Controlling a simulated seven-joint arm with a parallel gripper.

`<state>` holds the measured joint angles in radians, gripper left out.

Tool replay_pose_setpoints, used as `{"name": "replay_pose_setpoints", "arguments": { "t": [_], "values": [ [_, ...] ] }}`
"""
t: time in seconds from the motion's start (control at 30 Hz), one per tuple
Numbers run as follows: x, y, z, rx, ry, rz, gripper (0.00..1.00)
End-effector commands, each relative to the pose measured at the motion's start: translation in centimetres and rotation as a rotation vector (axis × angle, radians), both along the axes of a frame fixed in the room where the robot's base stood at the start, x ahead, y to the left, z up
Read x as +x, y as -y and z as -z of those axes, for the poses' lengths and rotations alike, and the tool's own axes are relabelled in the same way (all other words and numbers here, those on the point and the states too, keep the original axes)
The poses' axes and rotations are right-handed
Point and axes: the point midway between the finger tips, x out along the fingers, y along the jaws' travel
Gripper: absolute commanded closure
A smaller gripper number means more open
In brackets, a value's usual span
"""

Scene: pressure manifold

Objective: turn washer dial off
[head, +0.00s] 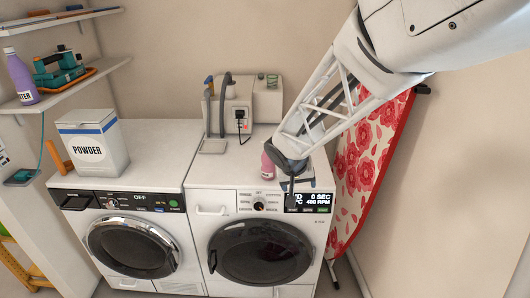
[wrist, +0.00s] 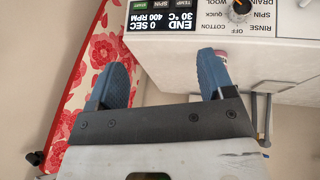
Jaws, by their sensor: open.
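The washer (head: 205,225) is the right-hand white machine with a dark round door. Its dial (head: 259,206) is a small knob in the middle of the front panel, ringed by program labels. In the wrist view the dial (wrist: 240,10) is at the top right edge, partly cut off, with an orange mark; OFF, COTTON, QUICK, RINSE, SPIN, WOOL and DRAIN labels surround it. I cannot tell which label it points at. My gripper (head: 302,187) is above the washer's front right corner, right of the dial and apart from it. In the wrist view its blue fingers (wrist: 162,62) are spread and empty.
The washer display (wrist: 162,17) reads END, 0 SEC, 30 °C, 400 RPM. A pink bottle (head: 267,163) stands on the washer close beside my gripper. A red floral ironing board (head: 368,165) leans at the right. A second machine (head: 120,200) with a powder box (head: 92,145) stands left.

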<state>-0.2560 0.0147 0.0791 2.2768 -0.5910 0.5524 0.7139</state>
Motion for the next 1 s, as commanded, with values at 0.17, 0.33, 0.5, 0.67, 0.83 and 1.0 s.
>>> {"name": "replay_pose_setpoints", "arguments": {
  "t": [0.17, 0.33, 0.5, 0.67, 0.83, 1.0],
  "values": [
    [2.6, -2.6, 2.9, -0.001, 0.010, -0.025, 0.25],
    [4.9, -5.1, 5.7, 0.004, 0.020, -0.048, 0.25],
    [6.8, -7.8, 8.7, 0.013, 0.027, -0.074, 0.25],
    [8.3, -10.3, 11.6, 0.023, 0.031, -0.099, 0.25],
    [9.2, -12.3, 14.1, 0.036, 0.031, -0.117, 0.25],
    [9.7, -13.3, 15.3, 0.042, 0.032, -0.127, 0.25]
  ]
}}
